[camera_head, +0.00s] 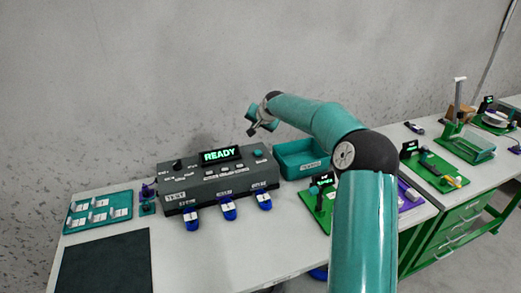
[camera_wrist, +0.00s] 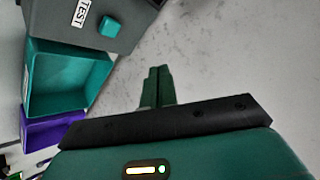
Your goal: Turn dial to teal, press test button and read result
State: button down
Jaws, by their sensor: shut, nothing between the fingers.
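A dark grey test box (camera_head: 225,182) stands on the white table, its raised display (camera_head: 221,155) reading READY in green. A small dark knob (camera_head: 178,164), seemingly the dial, is at its upper left; its setting is too small to read. A teal button (camera_head: 258,153) sits at its right end. It also shows in the wrist view (camera_wrist: 110,26), beside a TEST label (camera_wrist: 82,12). My gripper (camera_head: 254,129) is above and behind the box's right end, apart from it. In the wrist view my gripper's fingers (camera_wrist: 158,72) are together and empty.
Blue connectors (camera_head: 228,211) stick out along the box's front. A teal bin (camera_head: 300,173) stands to its right. A teal tray (camera_head: 98,227) with several pale pieces and a dark mat (camera_head: 104,264) lie to the left. Green fixtures (camera_head: 432,172) fill the right tables. The front middle is clear.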

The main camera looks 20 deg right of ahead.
aim_at(259, 153)
jog(key=shift+w+d+f, duration=0.1)
jog(key=shift+d+f, duration=0.15)
jog(key=shift+f, duration=1.35)
jog(key=shift+w+d+f, duration=0.15)
jog(key=shift+d+f, duration=0.1)
jog(key=shift+f, duration=1.3)
jog(key=shift+w+d+f, duration=0.1)
jog(key=shift+d+f, duration=0.15)
jog(key=shift+f, duration=1.35)
jog(key=shift+f, duration=0.4)
jog(key=shift+f, duration=0.55)
jog(key=shift+r, duration=0.95)
